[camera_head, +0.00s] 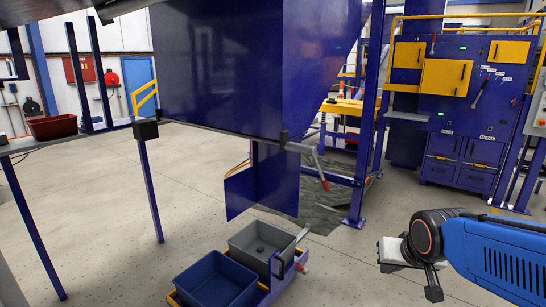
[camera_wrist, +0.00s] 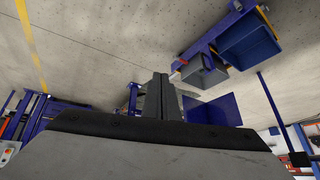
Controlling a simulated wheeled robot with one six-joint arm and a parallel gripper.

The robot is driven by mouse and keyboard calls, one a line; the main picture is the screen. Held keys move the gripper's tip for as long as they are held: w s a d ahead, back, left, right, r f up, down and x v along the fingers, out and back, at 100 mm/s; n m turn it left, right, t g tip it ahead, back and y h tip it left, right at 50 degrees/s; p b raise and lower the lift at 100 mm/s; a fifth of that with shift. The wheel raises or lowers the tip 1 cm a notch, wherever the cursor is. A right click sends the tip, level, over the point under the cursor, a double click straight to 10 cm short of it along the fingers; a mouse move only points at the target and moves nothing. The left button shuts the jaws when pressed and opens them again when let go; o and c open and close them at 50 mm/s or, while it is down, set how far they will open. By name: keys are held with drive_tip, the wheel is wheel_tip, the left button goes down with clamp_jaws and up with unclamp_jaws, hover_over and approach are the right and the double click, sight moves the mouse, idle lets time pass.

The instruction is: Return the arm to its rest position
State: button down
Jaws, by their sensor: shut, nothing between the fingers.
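My blue arm reaches in from the lower right of the head view, with its dark wrist and the end of the arm over open floor. My gripper shows in the wrist view (camera_wrist: 160,82), with its two dark fingers together and nothing between them. In the head view the fingers are small and hard to make out. The gripper is apart from everything around it.
A grey bin (camera_head: 262,243) and a blue bin (camera_head: 215,282) sit on a low blue-and-yellow carrier left of my arm. A large blue chute (camera_head: 255,75) hangs above. Blue cabinets (camera_head: 465,120) stand at the back right. Floor between is clear.

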drive_tip(key=s+n+g, duration=0.2)
drive_tip(key=s, duration=1.2)
drive_tip(key=shift+s+r, duration=0.35)
drive_tip(key=shift+r, duration=0.1)
